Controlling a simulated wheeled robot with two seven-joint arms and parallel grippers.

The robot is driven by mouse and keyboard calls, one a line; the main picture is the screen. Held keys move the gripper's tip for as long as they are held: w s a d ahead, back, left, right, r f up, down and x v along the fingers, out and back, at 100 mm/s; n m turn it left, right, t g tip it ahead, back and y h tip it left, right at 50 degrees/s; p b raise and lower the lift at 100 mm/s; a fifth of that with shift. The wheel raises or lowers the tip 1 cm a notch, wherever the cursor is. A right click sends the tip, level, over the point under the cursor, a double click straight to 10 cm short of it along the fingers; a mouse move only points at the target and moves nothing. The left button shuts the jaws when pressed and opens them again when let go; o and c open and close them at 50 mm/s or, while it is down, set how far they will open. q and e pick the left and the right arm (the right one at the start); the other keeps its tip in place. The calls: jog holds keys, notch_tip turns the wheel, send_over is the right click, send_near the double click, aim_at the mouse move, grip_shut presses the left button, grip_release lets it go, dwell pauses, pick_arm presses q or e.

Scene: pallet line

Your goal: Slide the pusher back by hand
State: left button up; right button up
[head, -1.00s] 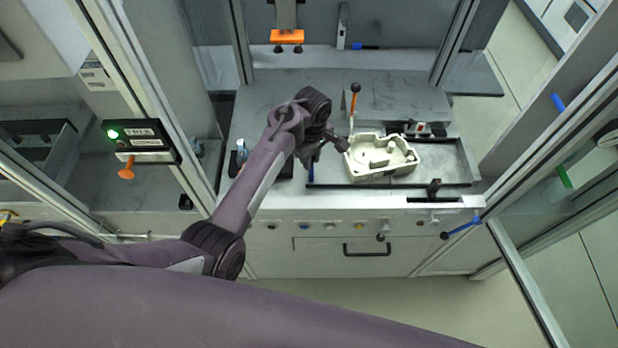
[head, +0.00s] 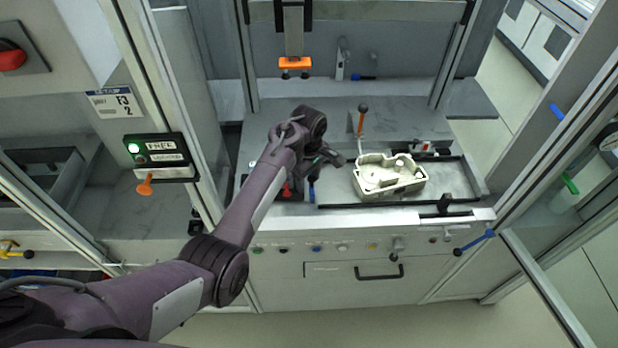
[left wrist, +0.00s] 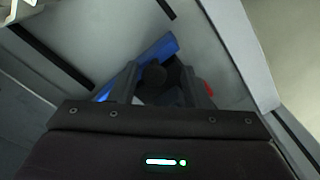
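My left gripper (head: 332,158) is low over the left part of the workbench, to the left of the pale casting (head: 392,186). In the left wrist view its two fingers (left wrist: 163,82) stand apart, with a dark round knob (left wrist: 154,75) showing between them. I cannot tell whether the fingers touch the knob. The knob may belong to the pusher, but the pusher's body is not clearly visible; my wrist and fingers hide that area. My right gripper is not in view.
A blue item (head: 311,190) and a red item (head: 287,188) are below my wrist. An orange-tipped press head (head: 295,63) hangs above. Frame posts flank the station.

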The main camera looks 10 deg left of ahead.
pick_arm(q)
jog(key=shift+d, duration=0.2)
jog(key=shift+w+r, duration=0.1)
jog(key=shift+r, duration=0.2)
notch_tip(320, 180, up, 6)
jog(key=shift+a+r+b, duration=0.1)
jog(key=shift+b, duration=0.85)
jog(key=shift+r, duration=0.5)
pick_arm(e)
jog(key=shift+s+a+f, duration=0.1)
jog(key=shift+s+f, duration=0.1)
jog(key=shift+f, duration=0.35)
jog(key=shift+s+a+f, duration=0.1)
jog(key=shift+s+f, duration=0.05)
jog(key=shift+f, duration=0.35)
